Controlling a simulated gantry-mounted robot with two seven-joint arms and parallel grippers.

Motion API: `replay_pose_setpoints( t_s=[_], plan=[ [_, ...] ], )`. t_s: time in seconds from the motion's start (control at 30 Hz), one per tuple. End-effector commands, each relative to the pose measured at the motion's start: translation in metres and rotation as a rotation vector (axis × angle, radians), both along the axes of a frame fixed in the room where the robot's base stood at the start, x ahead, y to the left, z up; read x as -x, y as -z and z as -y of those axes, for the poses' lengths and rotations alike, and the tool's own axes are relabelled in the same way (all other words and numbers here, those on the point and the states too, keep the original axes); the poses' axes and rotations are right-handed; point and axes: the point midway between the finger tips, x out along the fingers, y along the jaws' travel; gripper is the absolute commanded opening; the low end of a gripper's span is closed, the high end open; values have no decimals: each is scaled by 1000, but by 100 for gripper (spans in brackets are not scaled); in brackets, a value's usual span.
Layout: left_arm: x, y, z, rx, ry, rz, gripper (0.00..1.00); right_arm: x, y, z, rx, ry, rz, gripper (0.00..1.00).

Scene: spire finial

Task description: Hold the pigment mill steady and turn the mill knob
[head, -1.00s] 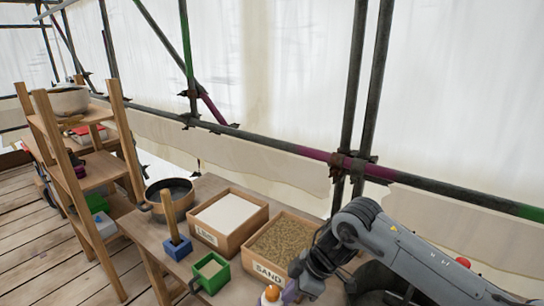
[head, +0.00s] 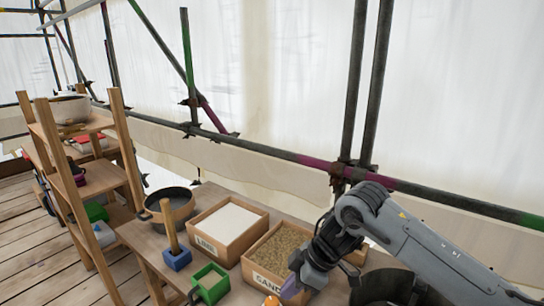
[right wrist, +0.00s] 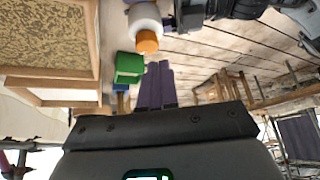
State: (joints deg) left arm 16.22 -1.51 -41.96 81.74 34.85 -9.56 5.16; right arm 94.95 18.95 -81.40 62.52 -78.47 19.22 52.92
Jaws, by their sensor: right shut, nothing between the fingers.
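What looks like the pigment mill is a pale rounded body (right wrist: 145,20) with an orange knob (right wrist: 148,42) in the right wrist view. In the head view only the orange knob (head: 271,300) shows, at the bottom edge. My right gripper (head: 289,289) is shut and empty just right of the knob. Its purple fingers (right wrist: 159,66) point toward the knob in the right wrist view, with a small gap between. My left gripper (right wrist: 168,17) shows partly beside the mill body; whether its fingers close on it is unclear.
A sand box (head: 275,250), a lime box (head: 229,226), a green container (head: 211,283), a blue block with a wooden handle (head: 176,258) and a dark pan (head: 170,204) crowd the bench. A wooden shelf (head: 97,178) stands left. Scaffold poles (head: 364,110) run behind.

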Motion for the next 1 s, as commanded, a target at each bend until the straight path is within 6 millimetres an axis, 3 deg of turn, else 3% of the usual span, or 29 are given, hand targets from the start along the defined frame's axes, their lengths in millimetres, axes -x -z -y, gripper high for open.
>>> replay_pose_setpoints(
  t_s=[0.2,0.57,1.0],
  plan=[
    [0,0,0,0,0,0,31,-10,8,-5,-52,3,-50,0],
    [0,0,0,0,0,0,31,-32,-1,2,25,6,13,0],
    [0,0,0,0,0,0,31,-32,42,2,23,8,12,0]
  ],
)
